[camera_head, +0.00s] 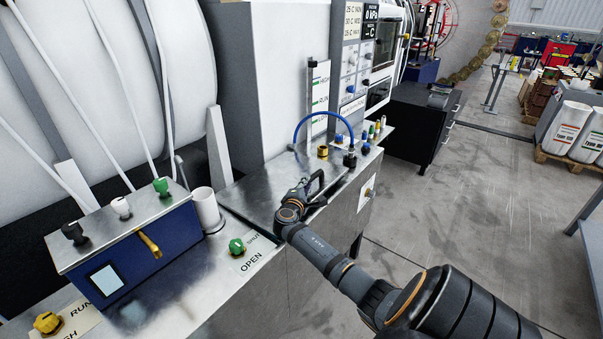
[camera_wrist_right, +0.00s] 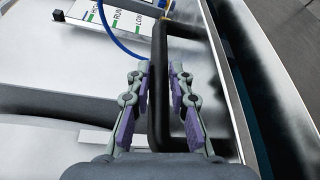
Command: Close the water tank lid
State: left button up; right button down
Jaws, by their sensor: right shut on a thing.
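The water tank lid (camera_head: 245,196) is a flat, shiny steel plate on top of the steel tank in the head view. It looks roughly level; I cannot tell whether a small gap is left under its edge. Its black bar handle (camera_wrist_right: 160,85) runs between the fingers in the right wrist view. My right gripper (camera_head: 314,190) is at the lid's front right part, shut on the handle. In the right wrist view its fingers (camera_wrist_right: 160,103) lie on both sides of the bar. My left gripper is not in view.
A blue hose (camera_head: 322,113) arches over the tank's far end, near a black fitting and small knobs. A green knob (camera_head: 236,246) sits by the SHUT and OPEN label. A blue control box (camera_head: 140,254) stands at the left.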

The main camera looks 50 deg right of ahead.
jog(key=shift+s+f+b, duration=0.2)
jog(key=shift+f+b, duration=0.2)
jog(key=shift+f, duration=0.35)
jog(key=shift+s+f+b, duration=0.15)
jog(key=shift+f+b, duration=0.2)
jog(key=shift+f, duration=0.35)
jog(key=shift+s+f, duration=0.1)
jog(key=shift+f, duration=0.15)
jog(key=c, duration=1.2)
grip_release()
jog(key=shift+r, duration=0.1)
jog(key=shift+a, duration=0.2)
jog(key=v, duration=1.1)
jog(key=shift+s+a+r, duration=0.1)
jog(key=shift+s+a, duration=0.15)
jog(key=shift+a, duration=0.05)
